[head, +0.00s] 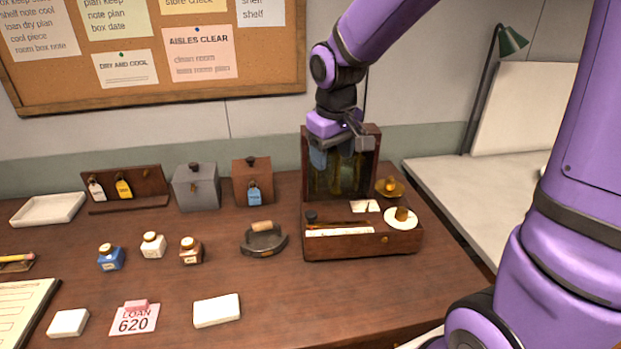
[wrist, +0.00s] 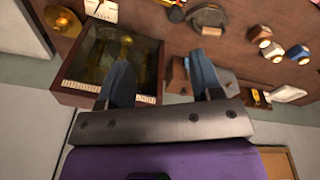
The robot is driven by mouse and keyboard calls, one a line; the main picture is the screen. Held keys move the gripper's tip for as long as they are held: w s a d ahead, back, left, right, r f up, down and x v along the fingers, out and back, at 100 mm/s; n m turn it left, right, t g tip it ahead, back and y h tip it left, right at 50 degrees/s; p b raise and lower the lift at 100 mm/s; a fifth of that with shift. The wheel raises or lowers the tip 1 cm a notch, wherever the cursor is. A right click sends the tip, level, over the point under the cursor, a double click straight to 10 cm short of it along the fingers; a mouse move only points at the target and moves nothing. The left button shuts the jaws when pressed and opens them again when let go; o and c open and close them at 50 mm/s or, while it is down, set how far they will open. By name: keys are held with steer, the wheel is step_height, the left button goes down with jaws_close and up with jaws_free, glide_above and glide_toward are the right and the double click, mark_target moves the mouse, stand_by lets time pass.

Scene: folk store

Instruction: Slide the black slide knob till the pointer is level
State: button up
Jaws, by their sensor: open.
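The wooden instrument (head: 345,248) stands on the desk, with a low front part and a tall glass-fronted case (head: 373,175) behind. A small black knob (head: 311,217) sits at the left end of its front part, beside a brass-coloured bar and a pale strip (head: 340,232). A white card (head: 365,206) lies behind; a pointer mark also shows on it in the wrist view (wrist: 102,9), but its level is too small to read. My gripper (head: 338,158) is at the tall case, above and behind the knob. Its blue fingers are apart and empty in the wrist view (wrist: 163,72).
A white disc with a brass knob (head: 402,222) is on the instrument's right end, with a brass dish (head: 391,188) behind. Two boxes (head: 196,190) and several small bottles (head: 110,258) stand farther left. The front right desk is clear.

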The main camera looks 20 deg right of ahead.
steer(key=n+g, duration=0.1)
glide_toward(311, 213)
steer(key=shift+w+d+f, duration=0.1)
steer(key=shift+d+f, duration=0.05)
steer(key=shift+f, duration=4.55)
steer(key=shift+f, duration=0.1)
steer(key=c, duration=0.7)
